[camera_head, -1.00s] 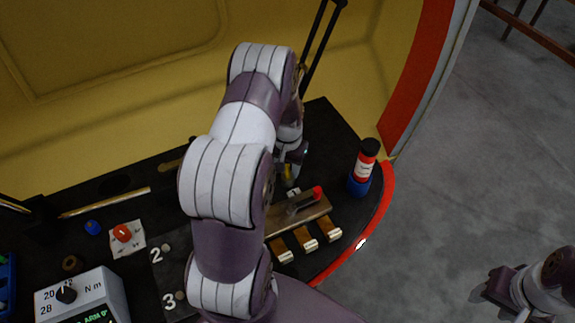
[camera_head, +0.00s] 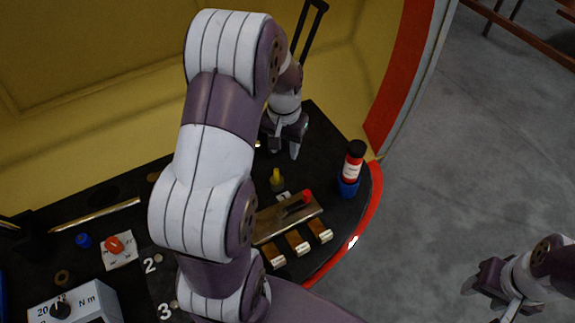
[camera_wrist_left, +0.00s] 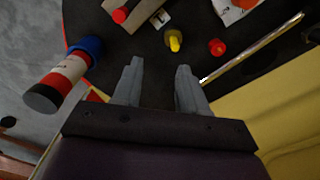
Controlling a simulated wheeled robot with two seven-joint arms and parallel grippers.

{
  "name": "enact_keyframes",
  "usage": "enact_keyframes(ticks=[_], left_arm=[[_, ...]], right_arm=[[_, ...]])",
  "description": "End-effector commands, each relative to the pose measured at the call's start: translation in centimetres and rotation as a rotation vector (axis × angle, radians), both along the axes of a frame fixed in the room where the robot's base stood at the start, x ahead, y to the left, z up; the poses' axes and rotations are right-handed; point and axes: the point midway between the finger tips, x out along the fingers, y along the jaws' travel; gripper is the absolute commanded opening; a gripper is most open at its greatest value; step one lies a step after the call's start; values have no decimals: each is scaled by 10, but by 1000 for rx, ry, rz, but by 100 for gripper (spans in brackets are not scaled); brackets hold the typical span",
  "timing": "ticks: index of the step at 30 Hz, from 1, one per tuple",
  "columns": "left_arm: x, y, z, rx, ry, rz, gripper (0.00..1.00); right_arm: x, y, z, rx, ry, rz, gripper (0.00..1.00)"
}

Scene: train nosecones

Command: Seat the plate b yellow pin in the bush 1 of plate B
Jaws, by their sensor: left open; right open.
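The yellow pin (camera_head: 277,178) stands upright on the dark bench top, beside a small white label. It also shows in the left wrist view (camera_wrist_left: 173,40), ahead of my open fingers. I cannot tell whether it sits in a bush. My left gripper (camera_head: 285,150) is open and empty, behind the pin and apart from it; its two fingers show in the left wrist view (camera_wrist_left: 158,75). My right gripper (camera_head: 490,290) is open and empty over the floor.
A red-and-white bottle (camera_head: 354,163) stands in a blue holder right of the pin. A metal bar with a red-tipped lever (camera_head: 265,228) and several brass blocks lie in front. A red knob on a white card (camera_head: 115,247), a brass rod (camera_head: 100,208) and a torque box (camera_head: 75,304) are left.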

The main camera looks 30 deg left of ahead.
Motion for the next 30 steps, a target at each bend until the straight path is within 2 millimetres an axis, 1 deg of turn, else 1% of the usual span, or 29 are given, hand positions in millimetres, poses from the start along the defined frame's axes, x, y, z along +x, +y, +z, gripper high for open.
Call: enact_keyframes(ticks=[1, 2, 3, 5, 6, 9, 12, 18, 20, 23, 24, 27, 28, 30], left_arm=[[-10, -28, 11, 4, -15, -42, 42], [-18, -45, 16, 6, -26, -66, 42], [-32, -65, 22, 8, -42, -95, 42], [-53, -91, 29, 8, -64, -135, 42], [-68, -104, 31, 8, -75, -156, 42], [-96, -124, 33, 5, -95, -194, 42], [-108, -130, 33, 3, -102, -207, 42], [-109, -130, 32, 2, -100, -206, 42], [-109, -130, 38, 3, -100, -206, 42], [-109, -130, 67, 3, -100, -206, 42], [-109, -130, 83, 3, -100, -206, 42], [-109, -129, 119, 3, -100, -206, 42], [-109, -129, 124, 3, -100, -206, 42], [-109, -129, 124, 3, -100, -206, 42]], right_arm=[[0, 0, 0, 0, 0, 0, 51], [0, 0, 0, 0, 0, 0, 51], [0, 0, 0, 0, 0, 0, 51], [0, 0, 0, 0, 0, 0, 51], [0, 0, 0, 0, 0, 0, 51], [0, 0, 0, 0, 0, 0, 51], [0, 0, 0, 0, 0, 0, 51], [0, 0, 0, 0, 0, 0, 51], [0, 0, 5, 0, 0, 0, 51], [0, 0, 34, 0, 0, 0, 51], [0, 0, 51, 0, 0, 0, 51], [0, 0, 87, 0, -1, 0, 51], [1, 0, 92, 0, -2, 0, 51], [1, 0, 92, 0, -2, 0, 51]])
